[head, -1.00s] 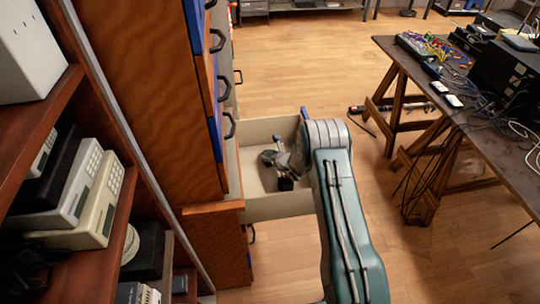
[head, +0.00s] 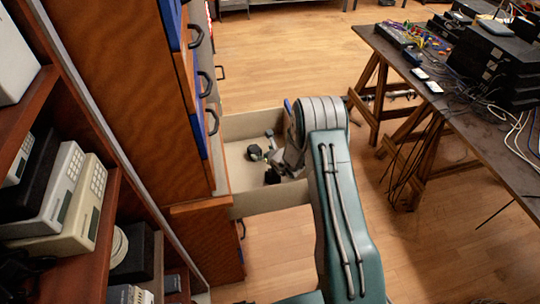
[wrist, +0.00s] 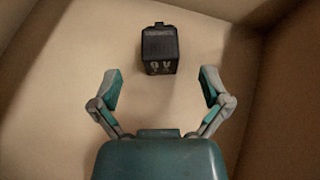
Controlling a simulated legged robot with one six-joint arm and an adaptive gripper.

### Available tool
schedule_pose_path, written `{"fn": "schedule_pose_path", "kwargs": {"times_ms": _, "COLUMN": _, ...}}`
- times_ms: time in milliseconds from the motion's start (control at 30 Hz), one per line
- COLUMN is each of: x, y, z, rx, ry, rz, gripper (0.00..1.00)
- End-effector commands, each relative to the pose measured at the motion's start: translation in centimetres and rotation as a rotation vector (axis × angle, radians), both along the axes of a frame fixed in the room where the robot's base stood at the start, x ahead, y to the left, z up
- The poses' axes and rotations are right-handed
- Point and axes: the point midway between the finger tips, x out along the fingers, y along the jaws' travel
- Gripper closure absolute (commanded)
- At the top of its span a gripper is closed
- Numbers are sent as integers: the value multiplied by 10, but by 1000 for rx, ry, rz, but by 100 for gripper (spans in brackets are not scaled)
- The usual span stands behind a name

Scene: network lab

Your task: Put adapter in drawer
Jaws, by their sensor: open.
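The black adapter (wrist: 160,50), a small box with pale markings on one face, rests on the pale floor of the open drawer (head: 268,196). In the wrist view it lies beyond my fingertips, centred between them and apart from both. My gripper (wrist: 160,88) is open and empty. In the head view my gripper (head: 268,158) is inside the drawer's outline, over its floor. Dark shapes show beside it there, and I cannot surely tell adapter from fingers. My arm hides the drawer's right end.
A wooden cabinet with blue-edged drawers (head: 190,75) stands directly left of the open drawer. A shelf (head: 95,245) holding phones is at the near left. A table (head: 475,150) with cables and black equipment stands at the right. Wooden floor (head: 285,70) is clear beyond the drawer.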

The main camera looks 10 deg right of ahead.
Motion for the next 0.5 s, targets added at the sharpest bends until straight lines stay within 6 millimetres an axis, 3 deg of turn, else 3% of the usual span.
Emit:
{"fn": "schedule_pose_path", "kwargs": {"times_ms": 300, "x": -44, "y": -19, "z": 26, "rx": 0, "ry": 1, "rz": -2, "gripper": 3}}
{"fn": "schedule_pose_path", "kwargs": {"times_ms": 500, "x": -52, "y": -19, "z": 37, "rx": -6, "ry": -8, "rz": 17, "gripper": 3}}
